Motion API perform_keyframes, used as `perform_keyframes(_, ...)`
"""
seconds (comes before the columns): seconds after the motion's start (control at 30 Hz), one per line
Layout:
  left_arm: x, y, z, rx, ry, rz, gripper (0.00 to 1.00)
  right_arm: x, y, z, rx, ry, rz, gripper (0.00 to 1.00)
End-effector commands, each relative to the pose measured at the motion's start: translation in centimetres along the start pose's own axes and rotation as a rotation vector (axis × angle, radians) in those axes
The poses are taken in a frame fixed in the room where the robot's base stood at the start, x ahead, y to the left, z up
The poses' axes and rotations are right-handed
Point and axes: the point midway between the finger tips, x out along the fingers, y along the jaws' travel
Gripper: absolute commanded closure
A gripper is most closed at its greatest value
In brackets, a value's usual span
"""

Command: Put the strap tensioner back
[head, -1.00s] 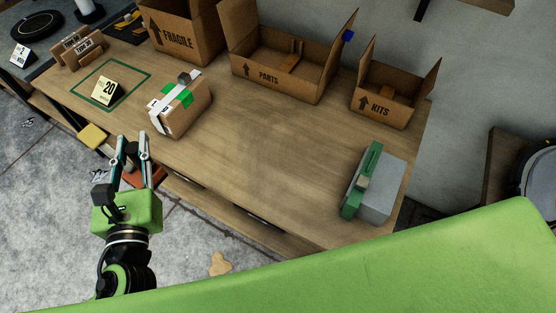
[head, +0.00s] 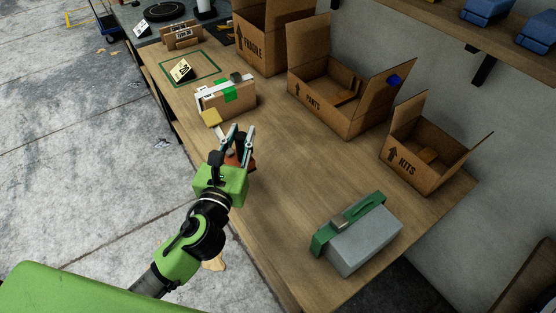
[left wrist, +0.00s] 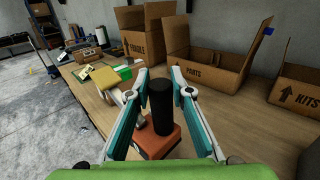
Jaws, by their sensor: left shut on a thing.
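In the head view the left gripper (head: 238,135) is near the table's front edge, just in front of a strapped carton (head: 238,102). My right gripper is not in view.
A wooden table (head: 285,190) carries open cartons marked FRAGILE (head: 252,42), PARTS (head: 313,100) and KITS (head: 408,165) along the back. A grey block with a green strap (head: 365,240) sits at the near right. A green outlined square holds a "20" card (head: 181,70). The table's middle is clear.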

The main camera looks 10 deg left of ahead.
Motion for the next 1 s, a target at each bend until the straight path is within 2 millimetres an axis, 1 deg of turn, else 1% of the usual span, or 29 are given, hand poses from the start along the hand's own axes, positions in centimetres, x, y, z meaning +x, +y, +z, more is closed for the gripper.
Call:
perform_keyframes(0.03, 1.1, -0.8, -0.3, -0.003, -0.005, 0.001, 1.0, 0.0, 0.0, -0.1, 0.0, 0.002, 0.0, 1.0)
perform_keyframes(0.27, 5.5, -4.2, -2.8, -0.003, -0.004, 0.0, 1.0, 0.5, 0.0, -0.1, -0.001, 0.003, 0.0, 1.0)
perform_keyframes(0.3, 6.0, -4.5, -4.1, -0.001, -0.002, 0.001, 1.0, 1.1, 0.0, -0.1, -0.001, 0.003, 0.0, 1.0)
perform_keyframes(0.4, 7.1, -5.4, -5.8, -0.002, -0.003, 0.0, 1.0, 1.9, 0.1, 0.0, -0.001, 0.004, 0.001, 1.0)
perform_keyframes(0.5, 7.9, -6.0, -6.9, 0.0, -0.003, 0.0, 1.0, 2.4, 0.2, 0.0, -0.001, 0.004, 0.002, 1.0)
perform_keyframes(0.67, 8.5, -6.5, -7.7, 0.0, -0.005, 0.0, 1.0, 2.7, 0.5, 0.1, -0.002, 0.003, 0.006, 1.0)
perform_keyframes(0.77, 9.0, -6.9, -8.7, 0.0, -0.003, 0.0, 1.0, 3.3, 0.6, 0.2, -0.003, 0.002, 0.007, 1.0)
perform_keyframes(0.8, 9.2, -7.0, -9.4, 0.0, -0.002, 0.0, 1.0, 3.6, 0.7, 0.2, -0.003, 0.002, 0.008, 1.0)
perform_keyframes(0.9, 9.1, -6.9, -11.0, 0.001, -0.001, 0.001, 1.0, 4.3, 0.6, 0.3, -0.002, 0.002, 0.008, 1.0)
perform_keyframes(1.0, 9.1, -6.9, -11.6, 0.002, -0.003, 0.0, 1.0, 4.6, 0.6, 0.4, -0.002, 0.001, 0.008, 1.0)
